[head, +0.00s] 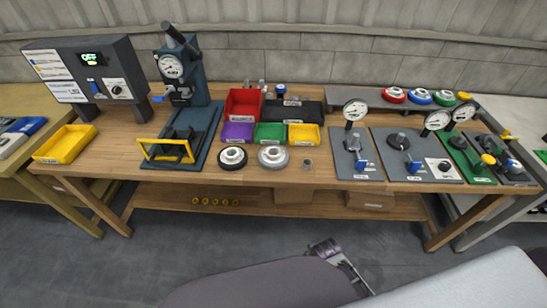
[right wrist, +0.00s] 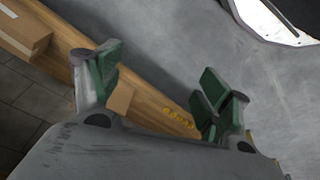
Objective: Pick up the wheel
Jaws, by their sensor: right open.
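Two wheels lie side by side near the table's front edge in the head view: a black-rimmed wheel (head: 232,158) and a grey wheel (head: 273,157). A red-rimmed wheel (head: 395,95), a blue-rimmed wheel (head: 419,97) and a green-rimmed wheel (head: 444,98) sit on the grey plate at the back right. My right gripper (head: 325,248) is below and in front of the table, well apart from every wheel. In the right wrist view my right gripper (right wrist: 160,78) has its green-padded fingers spread, with nothing between them. My left gripper is not in view.
The wooden table (head: 225,180) carries a press (head: 190,90), red, purple, green and yellow bins (head: 304,134), and gauge fixtures (head: 355,160) at right. A yellow tray (head: 64,145) is at left. Cardboard boxes (head: 370,201) and yellow rings (head: 215,202) are on the lower shelf.

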